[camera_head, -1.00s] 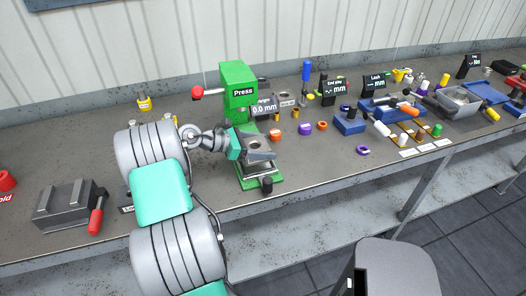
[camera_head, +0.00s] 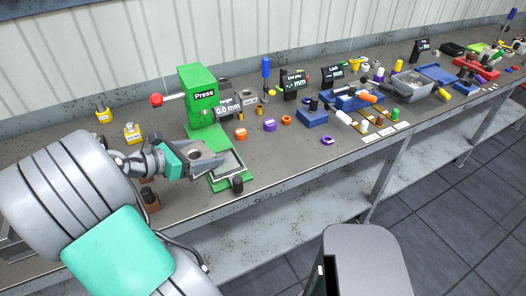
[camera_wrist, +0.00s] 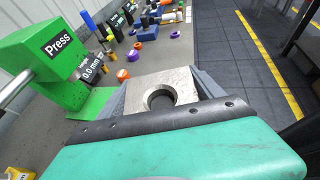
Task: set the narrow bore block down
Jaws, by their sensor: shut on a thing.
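My gripper (camera_head: 198,160) is shut on a grey metal block with a round bore, which I take as the narrow bore block (camera_wrist: 184,84). In the wrist view the block sits between the two fingers, its bore facing up toward the camera. In the head view the block is held beside the green press (camera_head: 203,97), at the left end of the press's base plate (camera_head: 229,170). Most of the plate's pale top shows bare. I cannot tell how high the block is above the bench. The block's underside is hidden.
On the bench (camera_head: 290,165), orange rings (camera_head: 241,134), a purple ring (camera_head: 269,125) and blue fixtures (camera_head: 312,118) lie right of the press. Two yellow tagged pieces (camera_head: 132,133) stand left of it. A brown piece with a black knob (camera_head: 150,199) is near the front edge.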

